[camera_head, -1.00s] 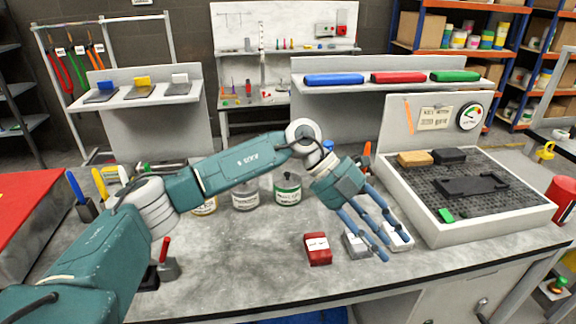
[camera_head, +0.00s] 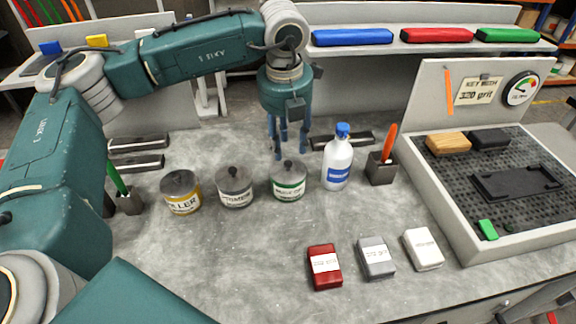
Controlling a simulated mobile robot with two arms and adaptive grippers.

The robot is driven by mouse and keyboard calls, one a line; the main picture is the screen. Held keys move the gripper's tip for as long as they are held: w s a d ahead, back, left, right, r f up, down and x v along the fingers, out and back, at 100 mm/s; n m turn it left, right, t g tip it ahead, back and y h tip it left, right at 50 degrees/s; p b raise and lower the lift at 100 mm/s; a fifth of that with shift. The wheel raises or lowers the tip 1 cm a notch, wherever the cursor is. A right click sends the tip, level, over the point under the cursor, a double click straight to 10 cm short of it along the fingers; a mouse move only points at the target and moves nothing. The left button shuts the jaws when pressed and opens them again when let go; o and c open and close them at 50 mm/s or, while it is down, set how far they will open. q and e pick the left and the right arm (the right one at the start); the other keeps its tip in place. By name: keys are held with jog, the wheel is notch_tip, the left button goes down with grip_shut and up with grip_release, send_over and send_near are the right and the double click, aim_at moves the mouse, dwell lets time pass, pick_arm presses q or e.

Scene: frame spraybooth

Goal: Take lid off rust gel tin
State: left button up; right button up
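Three tins with grey knobbed lids stand in a row on the grey bench. The right one (camera_head: 288,186) has a green band and a label I cannot read for certain, perhaps the rust gel; its lid (camera_head: 289,173) is on. The middle tin (camera_head: 234,191) has a grey band and the left tin (camera_head: 182,198) a yellow band marked like "FILLER". My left gripper (camera_head: 290,153) points down with its blue fingers spread, just above and behind the green-banded tin's lid. It holds nothing. My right gripper is not in view.
A white bottle with blue cap (camera_head: 338,160) and a dark holder with an orange tool (camera_head: 381,168) stand right of the tins. Red, grey and white blocks (camera_head: 375,257) lie in front. A perforated tray (camera_head: 520,203) fills the right.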

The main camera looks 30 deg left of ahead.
aim_at(288, 162)
pick_arm(q)
jog(key=shift+f, duration=0.6)
jog(key=f, duration=0.1)
jog(key=f+p, duration=0.1)
jog(key=f, duration=0.1)
jog(key=f+p, duration=0.1)
jog(key=shift+w+a+f, duration=0.25)
jog(key=shift+w, duration=0.05)
jog(key=shift+f, duration=0.2)
grip_shut()
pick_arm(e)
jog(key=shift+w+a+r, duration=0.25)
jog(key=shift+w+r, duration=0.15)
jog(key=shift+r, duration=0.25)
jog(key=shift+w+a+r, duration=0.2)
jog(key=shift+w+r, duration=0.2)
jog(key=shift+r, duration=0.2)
